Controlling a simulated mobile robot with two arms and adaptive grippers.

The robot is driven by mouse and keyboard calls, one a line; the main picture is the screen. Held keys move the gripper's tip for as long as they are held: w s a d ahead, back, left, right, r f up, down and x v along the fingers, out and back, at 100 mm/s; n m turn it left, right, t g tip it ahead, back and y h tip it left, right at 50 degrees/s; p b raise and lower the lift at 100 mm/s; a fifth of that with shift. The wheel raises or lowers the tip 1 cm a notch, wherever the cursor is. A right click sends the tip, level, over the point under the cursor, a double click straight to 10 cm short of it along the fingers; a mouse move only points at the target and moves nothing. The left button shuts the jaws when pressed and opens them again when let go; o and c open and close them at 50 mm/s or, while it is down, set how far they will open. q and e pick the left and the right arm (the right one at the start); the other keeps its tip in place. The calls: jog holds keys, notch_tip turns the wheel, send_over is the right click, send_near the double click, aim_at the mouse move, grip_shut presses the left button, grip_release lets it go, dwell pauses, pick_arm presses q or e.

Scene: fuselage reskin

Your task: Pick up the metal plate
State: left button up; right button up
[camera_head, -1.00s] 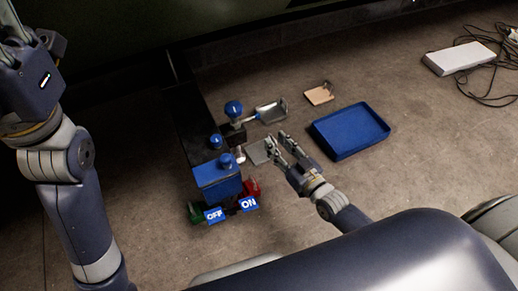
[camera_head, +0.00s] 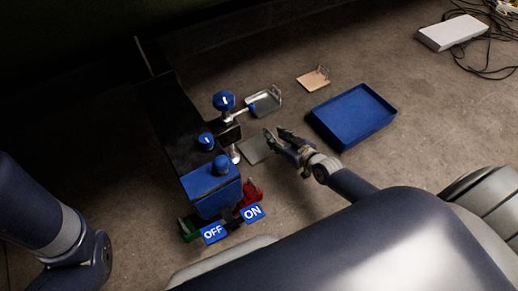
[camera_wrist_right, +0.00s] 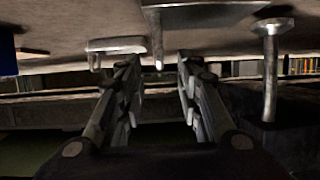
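A flat grey metal plate (camera_head: 255,151) sits beside the black machine, just left of my right gripper. Metal pieces, including a thin plate (camera_wrist_right: 118,45), show beyond the fingertips there; I cannot tell which is which. My left gripper is out of view; only a part of the left arm shows.
The black machine (camera_head: 170,110) has blue knobs and a blue block (camera_head: 210,188), with OFF and ON signs in front. A blue tray (camera_head: 353,115) and a small copper-coloured plate (camera_head: 313,79) lie right. A white box (camera_head: 452,32) with cables is far right.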

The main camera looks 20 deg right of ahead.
aim_at(270, 132)
jog(key=b+x, duration=0.4)
jog(key=shift+w+f, duration=0.15)
jog(key=shift+w, duration=0.1)
jog(key=shift+w+a+b, duration=0.1)
jog(key=shift+w+b, duration=0.2)
jog(key=shift+w, duration=0.05)
grip_shut()
